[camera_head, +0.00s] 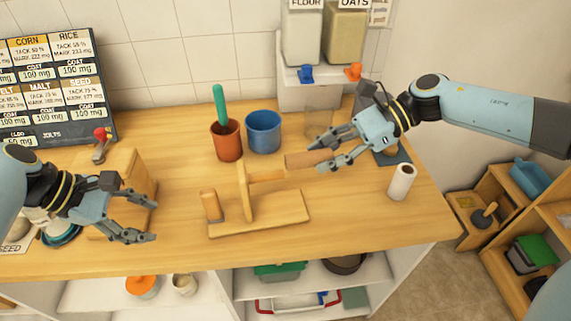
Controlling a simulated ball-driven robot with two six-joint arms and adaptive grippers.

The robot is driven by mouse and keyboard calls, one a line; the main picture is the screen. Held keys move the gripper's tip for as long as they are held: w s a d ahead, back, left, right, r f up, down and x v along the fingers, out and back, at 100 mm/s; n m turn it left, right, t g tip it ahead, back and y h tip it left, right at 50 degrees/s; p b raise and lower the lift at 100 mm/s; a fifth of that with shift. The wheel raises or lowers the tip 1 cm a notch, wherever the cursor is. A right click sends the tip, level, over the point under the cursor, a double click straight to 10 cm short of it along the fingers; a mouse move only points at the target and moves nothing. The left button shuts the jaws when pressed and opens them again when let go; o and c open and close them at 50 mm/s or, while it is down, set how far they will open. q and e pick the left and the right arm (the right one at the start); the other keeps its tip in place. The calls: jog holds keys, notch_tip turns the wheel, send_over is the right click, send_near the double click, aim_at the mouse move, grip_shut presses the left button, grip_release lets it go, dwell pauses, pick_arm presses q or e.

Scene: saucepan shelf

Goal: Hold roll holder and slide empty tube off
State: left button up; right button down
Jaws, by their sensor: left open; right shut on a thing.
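The wooden roll holder (260,215) stands on the counter, with a flat base, an upright board, a short post at its left and a peg (267,176) pointing right. The brown empty tube (301,160) is at the peg's right end; I cannot tell whether the peg's tip is still inside it. My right gripper (325,155) is shut on the tube's right part, its fingers hiding some of it. My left gripper (152,222) is open and empty, left of the holder and apart from it.
A white paper roll (401,183) stands at the right. An orange cup (226,141) with a green-handled tool and a blue pot (263,132) stand behind the holder. A wooden box (128,180) with a red-knobbed lever is by my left gripper. The counter's front middle is clear.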

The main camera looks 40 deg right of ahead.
pick_arm(q)
jog(key=shift+m+t, duration=0.3)
jog(key=shift+m, duration=0.1)
jog(key=a, duration=0.1)
jog(key=a+f, duration=0.1)
jog(key=s+a+f, duration=0.1)
jog(key=shift+a, duration=0.4)
pick_arm(e)
jog(key=shift+w+a, duration=0.1)
jog(key=shift+w, duration=0.1)
jog(key=shift+s, duration=0.1)
pick_arm(q)
jog(key=s+a+m+t+y, duration=0.2)
jog(key=s+a+m+y, duration=0.2)
jog(key=s+a, duration=0.7)
jog(key=a, duration=0.4)
jog(key=shift+m, duration=0.3)
jog(key=shift+s+t, duration=0.1)
jog(key=shift+t, duration=0.2)
